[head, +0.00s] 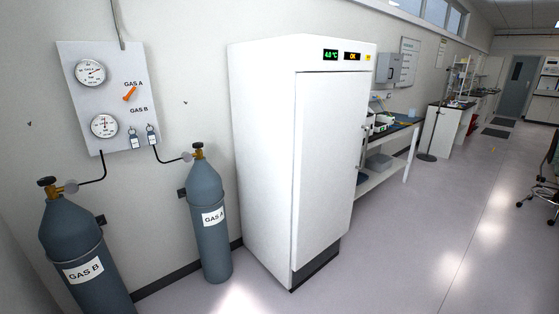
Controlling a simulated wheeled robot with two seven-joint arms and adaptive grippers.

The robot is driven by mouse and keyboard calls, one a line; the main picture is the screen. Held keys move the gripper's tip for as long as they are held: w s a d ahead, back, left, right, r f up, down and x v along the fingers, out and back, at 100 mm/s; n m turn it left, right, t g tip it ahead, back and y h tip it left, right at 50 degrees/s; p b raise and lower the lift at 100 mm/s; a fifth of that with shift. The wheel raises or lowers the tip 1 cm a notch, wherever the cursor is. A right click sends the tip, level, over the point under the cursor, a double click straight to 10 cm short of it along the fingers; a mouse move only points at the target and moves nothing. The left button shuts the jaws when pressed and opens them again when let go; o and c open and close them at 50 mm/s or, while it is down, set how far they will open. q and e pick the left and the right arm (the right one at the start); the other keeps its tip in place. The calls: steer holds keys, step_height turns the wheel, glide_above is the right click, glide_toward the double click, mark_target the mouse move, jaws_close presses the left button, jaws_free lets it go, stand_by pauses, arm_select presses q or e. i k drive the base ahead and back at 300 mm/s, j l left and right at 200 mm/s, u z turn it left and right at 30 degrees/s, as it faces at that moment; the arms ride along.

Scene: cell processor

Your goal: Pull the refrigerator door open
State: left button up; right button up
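The refrigerator (262,150) is a tall white cabinet standing against the wall in the middle of the head view. Its door (328,160) is on the right-hand face and looks shut. A small display panel above the door shows a green reading and an orange one. A thin handle (363,146) shows at the door's right edge, seen nearly edge-on. A dark grille (316,266) runs below the door. Neither of my grippers shows in the head view.
Gas cylinders labelled GAS B (80,255) and GAS A (209,225) stand left of the refrigerator, below a gauge panel (105,97). A bench (380,172) with equipment stands beyond it. A dark chair (546,190) is at the far right. The floor (430,250) in front is clear.

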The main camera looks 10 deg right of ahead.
mark_target(331, 107)
steer(key=i+z, duration=0.35)
steer(key=i, duration=0.15)
steer(key=i+z, duration=0.3)
steer(key=i, duration=0.2)
steer(key=i+l+z, duration=0.15)
steer(key=i, duration=0.25)
steer(key=i+l+z, duration=0.1)
steer(key=i, duration=0.35)
steer(key=i+l, duration=0.3)
steer(key=l, duration=0.15)
steer(key=i+l+z, duration=0.1)
steer(key=i+l, duration=0.15)
steer(key=l, duration=0.2)
steer(key=i+l+u, duration=0.1)
steer(key=l, duration=0.25)
steer(key=i+l+u, duration=0.1)
steer(key=l, duration=0.25)
steer(key=i+l+u, duration=0.1)
steer(key=l, duration=0.25)
